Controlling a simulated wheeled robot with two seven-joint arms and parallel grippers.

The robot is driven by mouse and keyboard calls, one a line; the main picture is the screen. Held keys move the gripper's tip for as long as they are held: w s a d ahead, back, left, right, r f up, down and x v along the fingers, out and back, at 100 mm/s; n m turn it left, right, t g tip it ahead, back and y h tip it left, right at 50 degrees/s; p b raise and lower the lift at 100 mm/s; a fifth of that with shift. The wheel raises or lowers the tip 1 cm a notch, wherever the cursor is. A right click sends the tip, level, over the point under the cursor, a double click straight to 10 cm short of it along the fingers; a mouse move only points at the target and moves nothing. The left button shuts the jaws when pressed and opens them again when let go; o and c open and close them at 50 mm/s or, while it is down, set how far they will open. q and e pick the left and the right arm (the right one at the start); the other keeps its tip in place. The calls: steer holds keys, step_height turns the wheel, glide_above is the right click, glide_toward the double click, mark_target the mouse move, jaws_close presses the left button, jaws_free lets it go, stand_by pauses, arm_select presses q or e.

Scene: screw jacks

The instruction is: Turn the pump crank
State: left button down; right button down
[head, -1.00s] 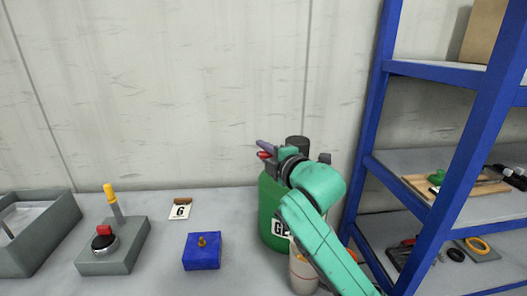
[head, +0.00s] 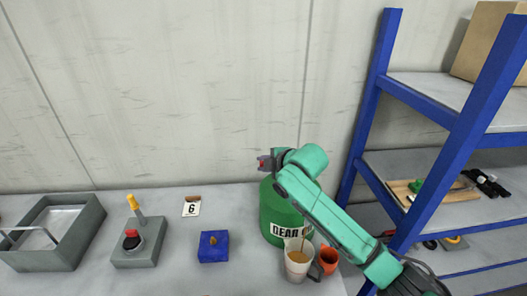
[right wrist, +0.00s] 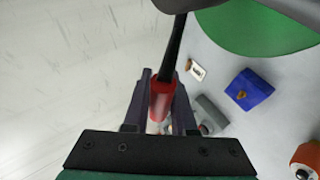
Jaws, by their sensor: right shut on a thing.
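The green drum (head: 272,213) with a "GEAR" label stands on the bench near the wall. My right gripper (head: 263,164) is above the drum's top, at its left side. In the right wrist view its two dark fingers close around the red crank grip (right wrist: 161,100). A black crank arm (right wrist: 175,48) runs from the grip toward the drum, which also shows there (right wrist: 255,28). In the head view only a little red shows at the fingertips, and my arm hides the pump top. My left gripper is not in view.
A white mug (head: 298,266) and an orange cup (head: 328,260) stand before the drum, close under my arm. A blue box (head: 213,246), a grey switch box (head: 140,252), a number card (head: 191,207) and a grey tray (head: 45,258) are left. A blue-framed shelf (head: 372,115) stands right.

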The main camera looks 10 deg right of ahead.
steer(key=shift+w+r+g+p, duration=0.15)
steer(key=shift+r+g+p, duration=0.15)
steer(key=shift+g, duration=0.1)
steer(key=shift+f, duration=0.1)
steer(key=c, duration=0.7)
jaws_free()
steer(key=shift+c, duration=0.2)
